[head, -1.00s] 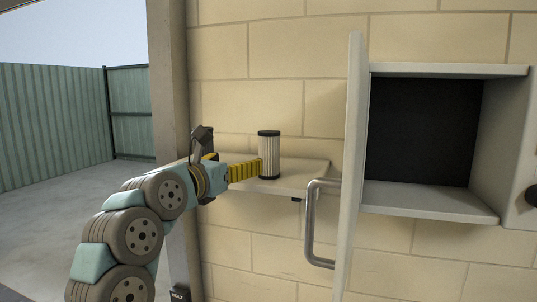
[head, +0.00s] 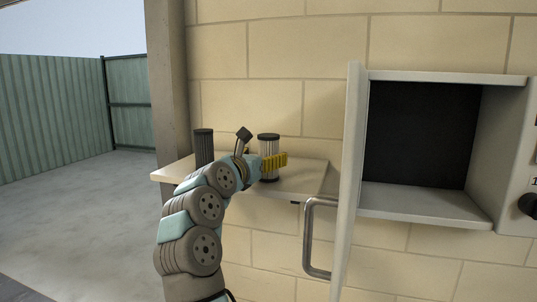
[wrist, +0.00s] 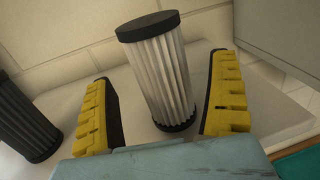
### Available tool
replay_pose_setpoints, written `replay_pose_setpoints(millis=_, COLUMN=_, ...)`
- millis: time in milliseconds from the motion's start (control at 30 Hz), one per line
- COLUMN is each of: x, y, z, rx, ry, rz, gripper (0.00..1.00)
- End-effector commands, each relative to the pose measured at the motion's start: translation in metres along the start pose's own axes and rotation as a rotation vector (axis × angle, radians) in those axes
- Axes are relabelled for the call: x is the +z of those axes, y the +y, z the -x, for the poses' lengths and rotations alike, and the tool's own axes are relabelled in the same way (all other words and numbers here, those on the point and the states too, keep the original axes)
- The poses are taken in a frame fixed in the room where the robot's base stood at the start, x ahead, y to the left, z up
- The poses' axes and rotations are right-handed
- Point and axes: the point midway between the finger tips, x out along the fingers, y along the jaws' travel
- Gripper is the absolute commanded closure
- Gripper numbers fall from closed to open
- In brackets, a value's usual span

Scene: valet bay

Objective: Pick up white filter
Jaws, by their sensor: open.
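The white filter (head: 268,143) is a pleated cylinder with black end caps, standing upright on a pale shelf against the wall. In the wrist view the white filter (wrist: 163,75) stands between the two yellow fingers of my gripper (wrist: 165,105). Gaps show between the filter and both fingers. In the head view my gripper (head: 272,162) is at the filter and its yellow finger covers part of the filter's body.
A dark filter (head: 203,147) stands on the shelf (head: 306,173) to the left; it also shows in the wrist view (wrist: 25,125). An open cabinet (head: 425,203) with its door (head: 351,170) swung out and a metal handle (head: 309,235) is at right.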

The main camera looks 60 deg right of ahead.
Motion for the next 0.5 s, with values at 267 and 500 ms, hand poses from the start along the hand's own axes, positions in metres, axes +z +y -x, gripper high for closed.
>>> replay_pose_setpoints(millis=267, x=0.001, y=-0.001, z=-0.028, rx=0.0, ry=0.0, rz=0.002, gripper=0.09)
replay_pose_setpoints(millis=500, x=0.0, y=-0.001, z=-0.028, rx=0.001, ry=-0.001, rz=0.001, gripper=0.2)
